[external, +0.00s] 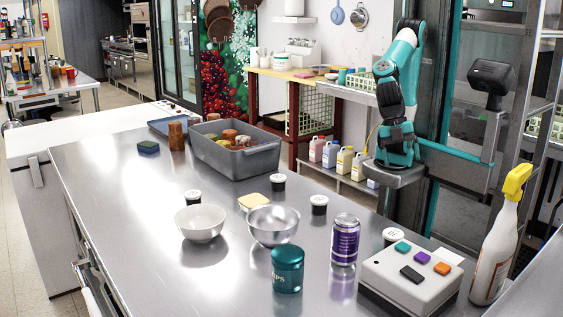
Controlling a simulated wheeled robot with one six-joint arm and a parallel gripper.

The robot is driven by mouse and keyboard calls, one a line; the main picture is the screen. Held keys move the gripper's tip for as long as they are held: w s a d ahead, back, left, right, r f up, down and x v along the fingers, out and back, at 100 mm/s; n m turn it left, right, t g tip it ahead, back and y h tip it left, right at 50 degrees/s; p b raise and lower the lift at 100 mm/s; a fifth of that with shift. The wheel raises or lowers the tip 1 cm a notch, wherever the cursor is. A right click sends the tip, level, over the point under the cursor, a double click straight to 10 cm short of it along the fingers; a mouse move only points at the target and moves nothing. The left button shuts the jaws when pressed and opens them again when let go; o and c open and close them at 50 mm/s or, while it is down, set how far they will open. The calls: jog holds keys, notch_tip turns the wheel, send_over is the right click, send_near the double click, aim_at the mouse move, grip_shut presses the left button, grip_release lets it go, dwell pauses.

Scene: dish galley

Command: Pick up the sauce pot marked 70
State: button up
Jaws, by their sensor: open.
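Several small sauce pots with black sides and pale, marked tops stand on the steel counter (120,215). One pot (193,198) is behind the white bowl, one pot (278,183) is near the yellow sponge-like block, one pot (319,205) is right of the steel bowl, and one pot (393,237) is partly hidden behind the button box. The marks are too small to read, so I cannot tell which is 70. My gripper (386,88) is at my folded teal and black arm, beyond the counter and away from all the pots; its fingers are hard to make out.
A white bowl (201,223), steel bowl (273,227), teal jar (287,270), purple can (345,240) and button box (410,280) crowd the near counter. A spray bottle (497,250) stands at right. A grey tub (235,158) is farther back.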

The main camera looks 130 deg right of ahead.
jog(key=shift+o, duration=0.5)
notch_tip(320, 180, up, 2)
jog(key=m+h+p, duration=0.4)
jog(key=m+p, duration=0.4)
jog(key=m, duration=0.9)
send_over(395, 233)
jog(key=shift+m, duration=0.3)
notch_tip(395, 233, down, 11)
jog(key=shift+d+r+p, duration=0.1)
jog(key=shift+r+p, duration=0.05)
jog(key=shift+p, duration=0.25)
jog(key=shift+f+p, duration=0.7)
jog(key=shift+f, duration=2.3)
jog(key=c, duration=1)
jog(key=shift+r, duration=0.1)
